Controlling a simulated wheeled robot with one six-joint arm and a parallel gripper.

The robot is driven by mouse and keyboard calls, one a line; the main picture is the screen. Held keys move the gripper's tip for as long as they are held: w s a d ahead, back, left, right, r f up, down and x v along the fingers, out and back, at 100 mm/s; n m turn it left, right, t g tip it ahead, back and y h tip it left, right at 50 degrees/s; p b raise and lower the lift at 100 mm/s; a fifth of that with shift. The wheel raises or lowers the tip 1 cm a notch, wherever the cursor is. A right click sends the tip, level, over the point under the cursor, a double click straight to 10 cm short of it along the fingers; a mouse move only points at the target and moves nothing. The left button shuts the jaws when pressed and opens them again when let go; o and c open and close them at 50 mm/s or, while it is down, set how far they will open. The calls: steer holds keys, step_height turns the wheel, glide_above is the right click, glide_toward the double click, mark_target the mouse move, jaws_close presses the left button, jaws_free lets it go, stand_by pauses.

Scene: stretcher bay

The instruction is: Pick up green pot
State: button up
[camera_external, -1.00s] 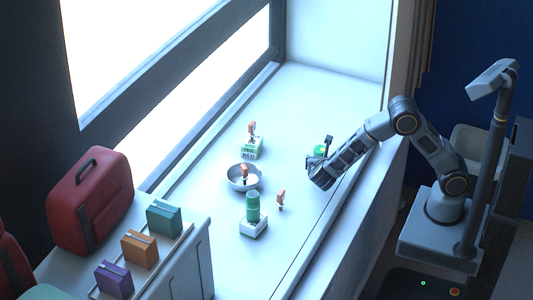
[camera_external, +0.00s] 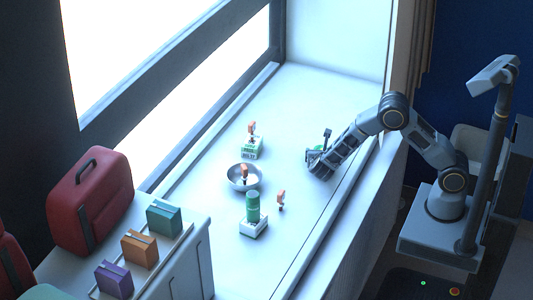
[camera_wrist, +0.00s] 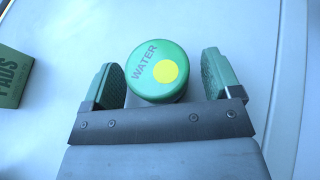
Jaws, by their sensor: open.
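The green pot (camera_wrist: 158,62) has a round lid marked WATER with a yellow dot. In the wrist view it stands between the two green-padded fingers of my gripper (camera_wrist: 158,75), with a small gap at each side. In the outside view my gripper (camera_external: 316,156) is low over the sill on the right, open, and hides most of the pot. Another green cylinder (camera_external: 253,206) stands on a white box (camera_external: 254,228) nearer the front.
A metal bowl (camera_external: 243,188) with an orange-topped item lies left of my gripper. A green-and-white box (camera_external: 252,154) is behind it, and a small orange-topped item (camera_external: 281,200) stands in front. A PADS box (camera_wrist: 12,76) shows at the wrist view's left edge. The sill's far end is clear.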

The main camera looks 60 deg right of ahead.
steer(key=c, duration=1)
steer(key=shift+r, duration=0.1)
